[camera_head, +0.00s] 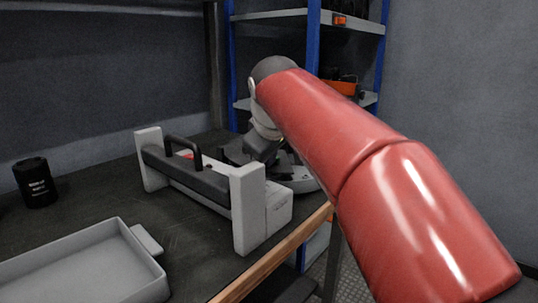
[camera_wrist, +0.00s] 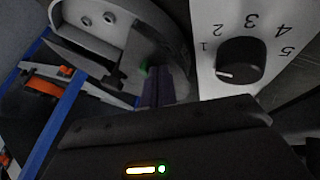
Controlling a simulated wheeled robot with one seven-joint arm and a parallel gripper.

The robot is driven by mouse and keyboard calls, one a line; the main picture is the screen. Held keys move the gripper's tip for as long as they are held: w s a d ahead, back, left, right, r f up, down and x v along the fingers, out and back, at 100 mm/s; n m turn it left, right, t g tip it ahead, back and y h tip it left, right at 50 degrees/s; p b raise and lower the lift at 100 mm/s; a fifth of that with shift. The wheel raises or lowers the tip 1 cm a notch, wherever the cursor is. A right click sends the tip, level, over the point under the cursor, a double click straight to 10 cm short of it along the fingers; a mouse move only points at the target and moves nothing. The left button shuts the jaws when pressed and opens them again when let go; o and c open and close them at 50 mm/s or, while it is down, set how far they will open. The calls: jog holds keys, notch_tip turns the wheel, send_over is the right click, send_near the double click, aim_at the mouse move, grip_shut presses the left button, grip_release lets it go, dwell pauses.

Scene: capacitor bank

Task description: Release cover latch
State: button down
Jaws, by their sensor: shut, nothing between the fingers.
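The capacitor bank's dark grey cover (camera_head: 190,180) lies between two pale end posts, with a black arched handle (camera_head: 183,143) on top. A small red part (camera_head: 187,155) shows by the handle; I cannot tell if it is the latch. My gripper (camera_head: 262,150) is behind the right half of the cover, partly hidden by my arm and the unit. In the wrist view its fingers (camera_wrist: 157,85) are shut and empty, beside a white panel (camera_wrist: 212,15) with a black dial knob (camera_wrist: 241,60). The knob's white mark points towards 1. A small green spot (camera_wrist: 143,69) shows by the fingertips.
A pale open tray (camera_head: 85,265) lies at the front left of the dark bench. A black canister (camera_head: 35,182) stands at the left. Blue-framed shelves (camera_head: 313,45) stand behind. Bare bench lies between canister and unit.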

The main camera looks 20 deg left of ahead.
aim_at(278, 159)
jog(key=shift+w+d+n+y+p, duration=0.15)
jog(key=shift+d+n+y+p, duration=0.1)
jog(key=shift+n+y+p, duration=0.25)
jog(key=n+p, duration=0.1)
jog(key=d+n+g+y, duration=0.1)
jog(key=n, duration=0.1)
jog(key=shift+w+r+g+p, duration=0.15)
jog(key=shift+w+g+p, duration=0.15)
jog(key=shift+w+p, duration=0.1)
jog(key=n, duration=0.1)
jog(key=n+g+y+p, duration=0.1)
jog(key=n, duration=0.1)
jog(key=shift+w+d+y, duration=0.3)
jog(key=shift+w+d, duration=0.05)
jog(key=n+g+p, duration=0.1)
jog(key=w+n+g+p, duration=0.1)
jog(key=n, duration=0.1)
jog(key=n+g+y+p, duration=0.1)
jog(key=shift+w+d, duration=0.2)
jog(key=shift+d, duration=0.05)
jog(key=n, duration=0.1)
jog(key=n+g+p, duration=0.1)
jog(key=shift+w+n, duration=0.3)
jog(key=shift+w, duration=0.05)
jog(key=shift+f, duration=0.2)
jog(key=shift+s, duration=0.1)
